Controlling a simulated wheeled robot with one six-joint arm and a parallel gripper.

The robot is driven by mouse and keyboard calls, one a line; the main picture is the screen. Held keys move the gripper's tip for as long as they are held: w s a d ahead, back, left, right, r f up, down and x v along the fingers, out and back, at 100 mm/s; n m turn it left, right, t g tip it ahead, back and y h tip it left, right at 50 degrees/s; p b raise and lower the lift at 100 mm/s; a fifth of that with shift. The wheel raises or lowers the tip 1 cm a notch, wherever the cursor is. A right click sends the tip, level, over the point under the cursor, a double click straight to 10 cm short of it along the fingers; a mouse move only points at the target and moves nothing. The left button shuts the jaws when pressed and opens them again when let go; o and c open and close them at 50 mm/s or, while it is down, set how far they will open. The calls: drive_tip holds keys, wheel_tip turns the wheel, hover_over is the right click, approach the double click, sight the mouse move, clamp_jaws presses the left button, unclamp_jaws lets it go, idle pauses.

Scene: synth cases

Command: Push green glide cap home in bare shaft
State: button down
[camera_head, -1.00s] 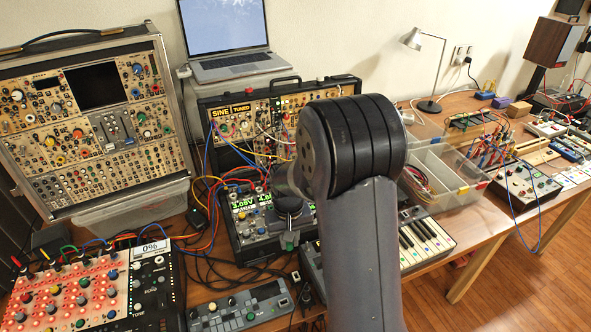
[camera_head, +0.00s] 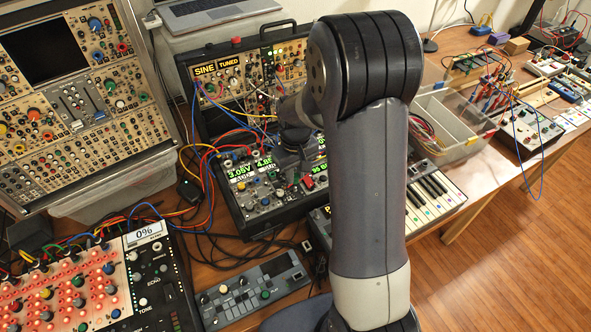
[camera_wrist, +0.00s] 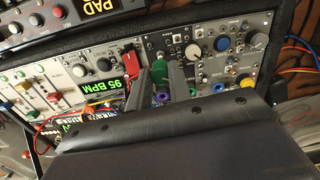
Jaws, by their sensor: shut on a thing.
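The green glide cap (camera_wrist: 160,74) sits between the two fingers of my gripper (camera_wrist: 160,84) in the wrist view, close to the face of a dark synth panel (camera_wrist: 154,45). My gripper is shut on the cap. The bare shaft cannot be made out; the cap, the fingers and my gripper's body cover that part of the panel. I cannot tell whether the cap touches the shaft or is seated on it. In the head view, my wrist is over the low synth case (camera_head: 262,222), and the cap cannot be made out.
A red part (camera_wrist: 132,66) stands close left of the fingers. Blue knobs (camera_wrist: 221,43) and a white button (camera_wrist: 193,51) are to the right. Patch cables (camera_head: 205,180) loop left of the case. A small keyboard (camera_head: 432,195) lies right of my arm.

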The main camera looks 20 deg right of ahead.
sight(296, 177)
drive_tip(key=shift+f+b, duration=0.4)
drive_tip(key=shift+f, duration=0.35)
drive_tip(key=shift+f+b, duration=1.1)
drive_tip(key=shift+f, duration=0.15)
idle(1.0)
drive_tip(key=c, duration=1.2)
unclamp_jaws()
wheel_tip(296, 177, up, 11)
drive_tip(key=shift+f, duration=0.1)
wheel_tip(296, 177, down, 11)
drive_tip(key=shift+r, duration=0.2)
drive_tip(key=shift+r+p, duration=0.5)
